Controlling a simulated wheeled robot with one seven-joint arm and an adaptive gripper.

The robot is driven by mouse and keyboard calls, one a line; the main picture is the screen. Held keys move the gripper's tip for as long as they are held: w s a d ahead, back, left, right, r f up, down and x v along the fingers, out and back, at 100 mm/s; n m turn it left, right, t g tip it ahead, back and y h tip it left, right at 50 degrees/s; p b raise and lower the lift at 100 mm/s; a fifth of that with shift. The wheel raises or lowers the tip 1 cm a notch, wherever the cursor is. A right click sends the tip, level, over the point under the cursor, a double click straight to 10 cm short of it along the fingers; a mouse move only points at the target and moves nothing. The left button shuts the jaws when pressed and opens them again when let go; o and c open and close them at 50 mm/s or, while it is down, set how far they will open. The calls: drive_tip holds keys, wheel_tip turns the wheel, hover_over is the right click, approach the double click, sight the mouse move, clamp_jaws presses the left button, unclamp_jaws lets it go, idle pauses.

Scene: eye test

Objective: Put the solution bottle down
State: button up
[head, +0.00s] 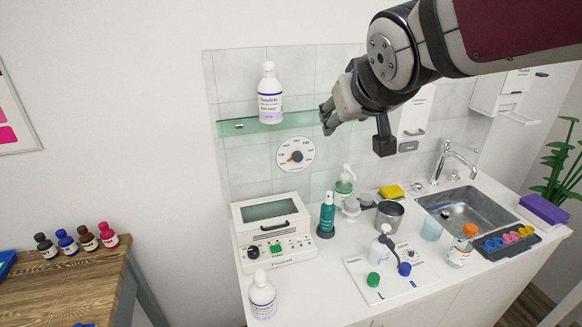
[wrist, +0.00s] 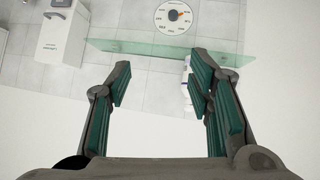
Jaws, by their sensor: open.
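A white bottle with a purple-banded label (head: 270,95) stands upright on the glass shelf (head: 290,121) on the tiled wall. I take it to be the solution bottle; its small print is not legible. My gripper (head: 328,116) is open and to the right of the bottle, at about shelf height, apart from it. In the wrist view my gripper (wrist: 160,62) has its fingers spread with nothing held between them. There a small part of the bottle (wrist: 186,68) shows beside the right finger, which hides most of it.
Below are a countertop device (head: 272,232), a similar white bottle (head: 262,298), a teal spray bottle (head: 327,215), a metal cup (head: 389,215) and a sink (head: 468,208). A round dial (head: 296,154) hangs under the shelf. The shelf's left end is clear.

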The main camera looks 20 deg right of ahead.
drive_tip(key=s+a+f+g+y, duration=0.1)
drive_tip(key=s+a+f+g, duration=0.1)
drive_tip(key=s, duration=0.7)
drive_tip(key=s+a+f+g+y, duration=0.1)
drive_tip(key=s+a+f+g, duration=0.1)
drive_tip(key=s, duration=0.6)
wheel_tip(320, 180, down, 3)
drive_tip(key=shift+s+a+r+g, duration=0.2)
drive_tip(key=shift+s+a+g, duration=0.2)
drive_tip(key=shift+a, duration=0.4)
drive_tip(key=w+f+b, duration=0.3)
drive_tip(key=shift+w, duration=0.2)
